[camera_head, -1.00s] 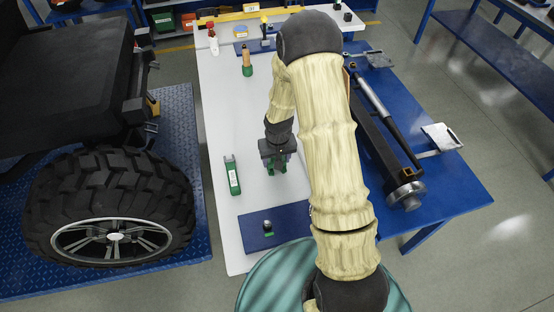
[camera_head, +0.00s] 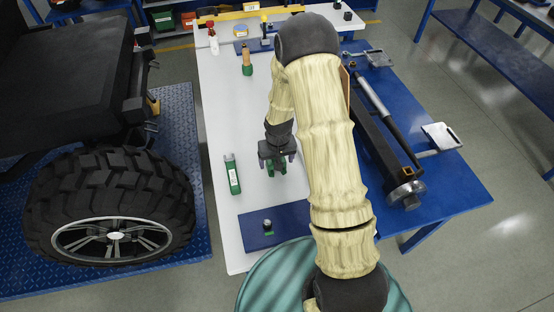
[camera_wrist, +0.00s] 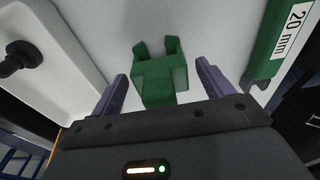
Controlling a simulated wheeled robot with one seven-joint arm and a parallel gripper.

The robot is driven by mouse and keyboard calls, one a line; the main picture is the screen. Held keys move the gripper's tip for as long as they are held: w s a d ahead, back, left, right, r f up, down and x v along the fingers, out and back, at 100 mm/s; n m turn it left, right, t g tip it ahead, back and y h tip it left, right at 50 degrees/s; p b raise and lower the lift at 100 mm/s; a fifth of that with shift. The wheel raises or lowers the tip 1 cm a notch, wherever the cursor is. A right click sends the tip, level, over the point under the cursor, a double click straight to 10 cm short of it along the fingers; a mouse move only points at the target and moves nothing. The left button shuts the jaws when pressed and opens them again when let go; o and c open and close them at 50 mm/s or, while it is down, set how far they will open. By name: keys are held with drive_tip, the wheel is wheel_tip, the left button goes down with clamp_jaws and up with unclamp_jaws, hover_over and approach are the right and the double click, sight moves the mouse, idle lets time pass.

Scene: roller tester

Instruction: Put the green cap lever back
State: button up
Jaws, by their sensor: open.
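A green forked piece (camera_wrist: 160,82), which looks like the green cap lever, is between the fingers of my gripper (camera_wrist: 161,68) in the wrist view. It has two short prongs pointing away from the palm. Gaps show between it and both purple fingers, so my gripper is open around it. In the head view my gripper (camera_head: 278,162) points down over the white tabletop (camera_head: 222,118), and the green piece (camera_head: 271,169) shows below it. I cannot tell whether the piece rests on the tabletop.
A green 20 mm block (camera_head: 232,174) lies left of my gripper. A green-based bottle-like item (camera_head: 247,64) stands farther back. A large tyre (camera_head: 112,205) is at left, a blue bench (camera_head: 455,185) at right.

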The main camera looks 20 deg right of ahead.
drive_tip(key=r, duration=0.3)
drive_tip(key=r+b, duration=0.1)
drive_tip(key=r, duration=0.3)
drive_tip(key=s+r, duration=0.1)
drive_tip(key=r, duration=0.2)
drive_tip(key=shift+s+r, duration=0.1)
drive_tip(key=shift+r, duration=0.3)
drive_tip(key=shift+s+r, duration=0.1)
drive_tip(key=shift+r, duration=0.5)
drive_tip(key=shift+s+r, duration=0.2)
drive_tip(key=s+r, duration=0.4)
drive_tip(key=s, duration=0.3)
drive_tip(key=s+r+t, duration=0.1)
drive_tip(key=s+r, duration=0.3)
drive_tip(key=s, duration=0.4)
drive_tip(key=shift+s, duration=0.25)
